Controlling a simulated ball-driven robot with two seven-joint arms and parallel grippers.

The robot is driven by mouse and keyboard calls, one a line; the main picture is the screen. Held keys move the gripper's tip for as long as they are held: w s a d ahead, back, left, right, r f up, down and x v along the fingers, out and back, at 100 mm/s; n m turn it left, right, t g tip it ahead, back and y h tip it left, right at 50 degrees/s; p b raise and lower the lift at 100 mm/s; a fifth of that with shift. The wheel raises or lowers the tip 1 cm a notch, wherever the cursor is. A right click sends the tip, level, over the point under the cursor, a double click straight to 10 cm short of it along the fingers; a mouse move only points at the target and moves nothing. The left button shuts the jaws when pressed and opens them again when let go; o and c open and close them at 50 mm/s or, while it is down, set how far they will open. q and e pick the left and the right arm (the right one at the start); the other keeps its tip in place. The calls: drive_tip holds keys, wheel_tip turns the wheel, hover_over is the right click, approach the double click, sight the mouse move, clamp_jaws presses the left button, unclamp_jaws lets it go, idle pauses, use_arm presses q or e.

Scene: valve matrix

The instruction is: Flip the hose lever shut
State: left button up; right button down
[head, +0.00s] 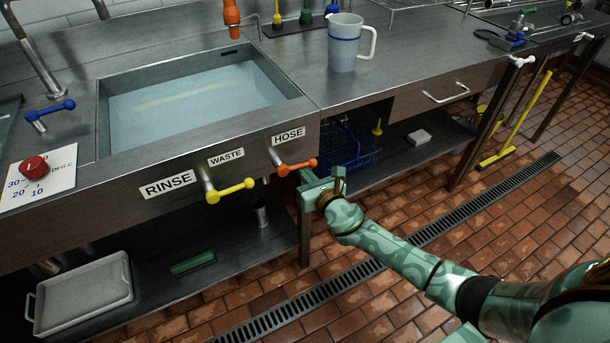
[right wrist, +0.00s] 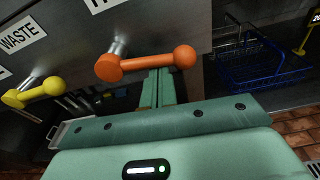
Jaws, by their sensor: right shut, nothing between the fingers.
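The hose lever is an orange handle with a ball end (head: 297,167) on the sink front under the HOSE label (head: 288,136). It points to the right, roughly level. In the right wrist view the orange lever (right wrist: 150,65) crosses just above my fingertips. My right gripper (head: 312,182) is shut and empty, just below the lever's ball end. In the right wrist view its fingers (right wrist: 158,88) are together and reach up to the lever's underside; I cannot tell whether they touch it. My left gripper is not in view.
The yellow lever (head: 231,191) sits left of the orange one, near the WASTE and RINSE labels. The sink (head: 120,140) holds water. A blue wire basket (head: 355,152) stands on the lower shelf to the right. A jug (head: 344,45) stands on the counter. Tiled floor lies open in front.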

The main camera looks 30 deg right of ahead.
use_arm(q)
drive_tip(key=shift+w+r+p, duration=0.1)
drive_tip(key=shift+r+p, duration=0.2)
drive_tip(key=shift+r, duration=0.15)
use_arm(e)
drive_tip(key=shift+d+r+n, duration=0.1)
drive_tip(key=shift+r+n, duration=0.3)
drive_tip(key=shift+n, duration=0.1)
drive_tip(key=shift+f, duration=0.1)
